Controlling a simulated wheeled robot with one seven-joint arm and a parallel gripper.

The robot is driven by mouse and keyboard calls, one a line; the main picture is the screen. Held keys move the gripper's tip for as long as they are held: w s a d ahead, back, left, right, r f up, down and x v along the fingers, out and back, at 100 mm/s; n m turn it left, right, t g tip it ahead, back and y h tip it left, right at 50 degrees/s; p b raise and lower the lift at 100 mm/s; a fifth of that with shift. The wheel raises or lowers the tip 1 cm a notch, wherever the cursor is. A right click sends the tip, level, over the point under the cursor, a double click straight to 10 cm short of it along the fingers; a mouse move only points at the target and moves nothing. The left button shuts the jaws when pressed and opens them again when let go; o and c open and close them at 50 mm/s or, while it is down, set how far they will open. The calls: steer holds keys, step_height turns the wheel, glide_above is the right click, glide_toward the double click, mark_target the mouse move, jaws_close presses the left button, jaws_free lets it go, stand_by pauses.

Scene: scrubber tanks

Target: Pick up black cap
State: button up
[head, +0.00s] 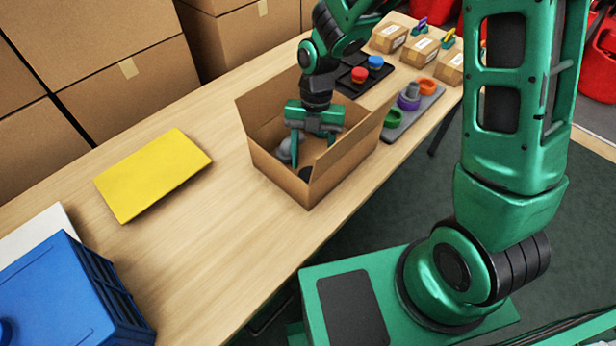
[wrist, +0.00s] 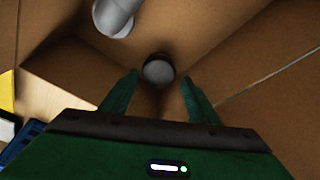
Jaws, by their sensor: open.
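My gripper (head: 312,146) is open and reaches down into an open cardboard box (head: 281,186) on the table. A dark round thing (head: 306,173), which looks like the black cap, lies in the box close to its front wall. In the wrist view, a small round thing with a grey face and dark side (wrist: 158,70) sits near a box corner, between and just beyond my open fingertips (wrist: 160,80). It appears to be the cap. I cannot tell whether the fingers touch it. A light grey cylinder (wrist: 115,16) lies in the box beside it, partly cut off by the frame.
Box walls and raised flaps surround my gripper closely. A yellow pad (head: 153,174) and blue crate (head: 65,297) are at left. A black tray (head: 350,84), a grey tray (head: 424,101) of rings and small cartons (head: 388,38) stand behind. Bare table lies left of the box.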

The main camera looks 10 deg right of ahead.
steer(key=shift+x, duration=2.65)
steer(key=shift+w+a, duration=0.15)
steer(key=c, duration=0.8)
